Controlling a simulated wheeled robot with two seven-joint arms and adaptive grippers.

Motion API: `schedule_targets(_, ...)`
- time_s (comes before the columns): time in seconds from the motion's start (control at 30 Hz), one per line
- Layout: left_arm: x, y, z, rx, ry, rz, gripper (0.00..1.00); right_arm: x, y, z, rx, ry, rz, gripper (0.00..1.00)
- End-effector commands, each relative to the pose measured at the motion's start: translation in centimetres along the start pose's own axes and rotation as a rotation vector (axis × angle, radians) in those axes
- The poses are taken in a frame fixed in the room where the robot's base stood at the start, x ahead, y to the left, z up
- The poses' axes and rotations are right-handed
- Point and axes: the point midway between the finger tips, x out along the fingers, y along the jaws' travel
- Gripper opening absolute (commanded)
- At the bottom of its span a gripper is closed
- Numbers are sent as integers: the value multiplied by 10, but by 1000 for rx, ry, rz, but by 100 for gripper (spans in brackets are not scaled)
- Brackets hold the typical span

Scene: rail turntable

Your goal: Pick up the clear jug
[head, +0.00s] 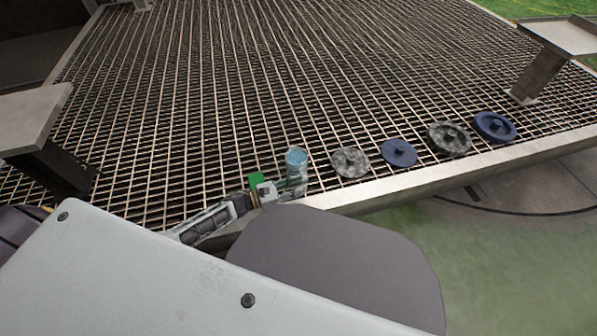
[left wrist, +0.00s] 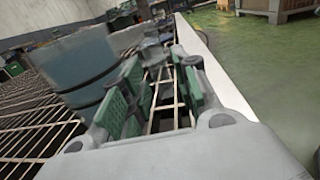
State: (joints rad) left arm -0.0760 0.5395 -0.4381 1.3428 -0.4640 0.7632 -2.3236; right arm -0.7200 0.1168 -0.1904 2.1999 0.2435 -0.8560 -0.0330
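The clear jug (head: 297,160) is a small see-through cylinder with a bluish top, upright on the metal grating near its front edge. In the left wrist view the jug (left wrist: 78,62) is large and pale blue at the left. My left gripper (head: 284,189) is just in front of the jug in the head view. In the left wrist view its green-padded fingers (left wrist: 160,95) are apart, with only grating seen between them. The jug is beside the left finger, outside the gap; I cannot tell whether they touch. My right gripper is not in view.
A speckled disc (head: 350,162), a blue disc (head: 399,153), another speckled disc (head: 449,138) and another blue disc (head: 494,127) lie in a row to the right. A pale rim (head: 460,168) edges the grating (head: 240,80), which is clear behind the row.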

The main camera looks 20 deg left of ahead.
Motion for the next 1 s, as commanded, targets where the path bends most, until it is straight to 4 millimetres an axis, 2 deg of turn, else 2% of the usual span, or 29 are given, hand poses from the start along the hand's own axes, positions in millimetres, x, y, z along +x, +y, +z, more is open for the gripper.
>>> schedule_targets(0.1,14,1,-1,0,-2,-1,30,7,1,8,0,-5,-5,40)
schedule_targets(0.3,30,1,-1,-1,-1,0,30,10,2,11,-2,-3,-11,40)
schedule_targets(0.83,32,0,0,-1,1,1,30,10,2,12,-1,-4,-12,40)
schedule_targets(1.0,32,1,0,0,1,1,10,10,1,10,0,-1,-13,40)
